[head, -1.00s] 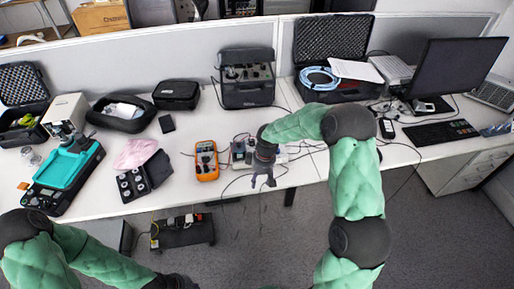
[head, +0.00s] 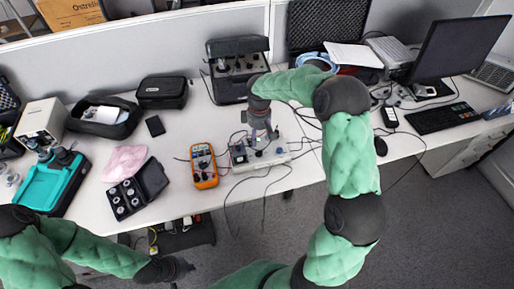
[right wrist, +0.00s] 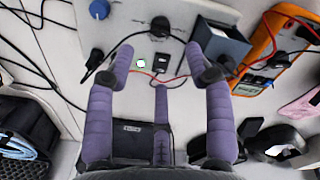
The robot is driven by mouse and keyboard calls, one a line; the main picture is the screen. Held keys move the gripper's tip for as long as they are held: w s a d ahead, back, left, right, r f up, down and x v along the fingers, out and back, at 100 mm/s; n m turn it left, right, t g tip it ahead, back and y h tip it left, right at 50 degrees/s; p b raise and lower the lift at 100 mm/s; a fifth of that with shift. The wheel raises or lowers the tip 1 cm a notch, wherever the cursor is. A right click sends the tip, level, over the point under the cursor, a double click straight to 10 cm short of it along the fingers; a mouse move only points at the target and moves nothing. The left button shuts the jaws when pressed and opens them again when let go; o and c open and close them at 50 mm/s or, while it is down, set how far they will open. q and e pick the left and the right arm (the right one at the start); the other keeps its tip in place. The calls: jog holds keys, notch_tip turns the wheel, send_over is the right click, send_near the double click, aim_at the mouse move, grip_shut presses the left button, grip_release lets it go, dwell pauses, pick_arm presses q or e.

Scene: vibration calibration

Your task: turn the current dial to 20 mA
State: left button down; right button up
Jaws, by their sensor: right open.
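A pale board (head: 250,167) with small devices and cables lies near the table's front edge, right of the orange multimeter (head: 204,166). In the right wrist view the board (right wrist: 125,45) carries a blue knob (right wrist: 99,9), a black round knob (right wrist: 160,26) and a dark box (right wrist: 222,42). I cannot read any dial marking, nor tell which knob sets the current. My right gripper (head: 262,133) is over the board, its fingers (right wrist: 163,68) open and empty, apart from the knobs. My left gripper (head: 183,268) is low at the left, in front of the table; its fingers are unclear.
A black instrument case (head: 238,68) stands behind the board. The multimeter also shows in the right wrist view (right wrist: 268,42). Loose cables trail around the board and over the table edge. A monitor (head: 460,58) and keyboard (head: 442,117) are at the right.

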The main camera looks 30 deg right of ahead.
aim_at(259, 151)
notch_tip(259, 151, down, 9)
jog(key=shift+f+b, duration=0.15)
jog(key=shift+b, duration=1.1)
grip_shut()
